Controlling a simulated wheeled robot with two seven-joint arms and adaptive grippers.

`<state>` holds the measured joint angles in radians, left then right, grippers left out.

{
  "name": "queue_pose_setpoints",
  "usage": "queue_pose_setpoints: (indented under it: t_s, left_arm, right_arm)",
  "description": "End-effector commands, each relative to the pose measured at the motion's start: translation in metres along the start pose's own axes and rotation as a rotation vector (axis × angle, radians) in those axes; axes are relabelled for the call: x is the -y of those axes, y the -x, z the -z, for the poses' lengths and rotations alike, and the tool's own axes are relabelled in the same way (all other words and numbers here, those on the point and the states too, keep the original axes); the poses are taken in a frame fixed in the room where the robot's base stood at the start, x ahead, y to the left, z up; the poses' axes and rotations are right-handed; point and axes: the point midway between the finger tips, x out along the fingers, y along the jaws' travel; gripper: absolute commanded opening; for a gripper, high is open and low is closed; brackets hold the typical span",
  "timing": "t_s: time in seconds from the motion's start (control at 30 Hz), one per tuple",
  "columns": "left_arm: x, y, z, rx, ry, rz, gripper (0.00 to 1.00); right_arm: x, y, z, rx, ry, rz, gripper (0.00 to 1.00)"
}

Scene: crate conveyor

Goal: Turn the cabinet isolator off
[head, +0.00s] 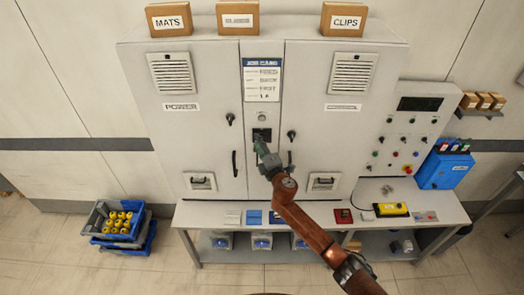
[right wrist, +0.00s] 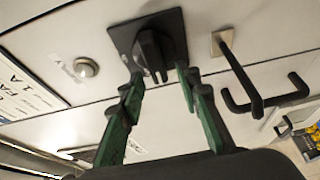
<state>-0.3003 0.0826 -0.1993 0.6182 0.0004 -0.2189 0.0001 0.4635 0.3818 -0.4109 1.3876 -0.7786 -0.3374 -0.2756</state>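The cabinet isolator (head: 262,133) is a black rotary knob on a black square plate, set in the narrow middle strip of the grey cabinet (head: 212,80). In the right wrist view the isolator knob (right wrist: 152,48) shows large, its grip ridge pointing towards the gripper. My right gripper (head: 261,149) is just in front of and below it. In the right wrist view its two green fingers (right wrist: 158,80) are apart, with the tips near either side of the knob's lower end. Nothing is between them except perhaps the knob's end; I cannot tell whether they touch it. My left gripper is not in view.
A round silver button (right wrist: 87,67) sits beside the isolator plate. Black door handles (head: 235,163) flank the middle strip and project outward. A bench (head: 330,222) with small items runs below the cabinet. A control panel (head: 404,130) stands at the right and blue crates (head: 122,232) at the left.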

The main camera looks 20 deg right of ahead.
Motion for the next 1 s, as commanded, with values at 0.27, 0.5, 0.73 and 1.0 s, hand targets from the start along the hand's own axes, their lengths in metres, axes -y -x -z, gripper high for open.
queue_pose_setpoints:
  t_s: [0.27, 0.5, 0.73, 1.0]
  left_arm:
    - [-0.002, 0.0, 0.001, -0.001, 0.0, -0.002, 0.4]
    - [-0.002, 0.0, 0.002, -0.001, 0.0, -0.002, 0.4]
    - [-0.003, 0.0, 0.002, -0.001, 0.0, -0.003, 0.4]
    - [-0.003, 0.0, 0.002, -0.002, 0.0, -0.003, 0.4]
  right_arm:
    - [0.002, 0.049, -0.001, -0.001, 0.0, 0.002, 0.31]
    - [0.002, 0.094, 0.001, -0.002, 0.0, 0.003, 0.31]
    - [0.001, 0.114, 0.001, -0.001, 0.0, 0.002, 0.31]
    - [0.001, 0.115, 0.0, -0.001, 0.001, 0.002, 0.31]
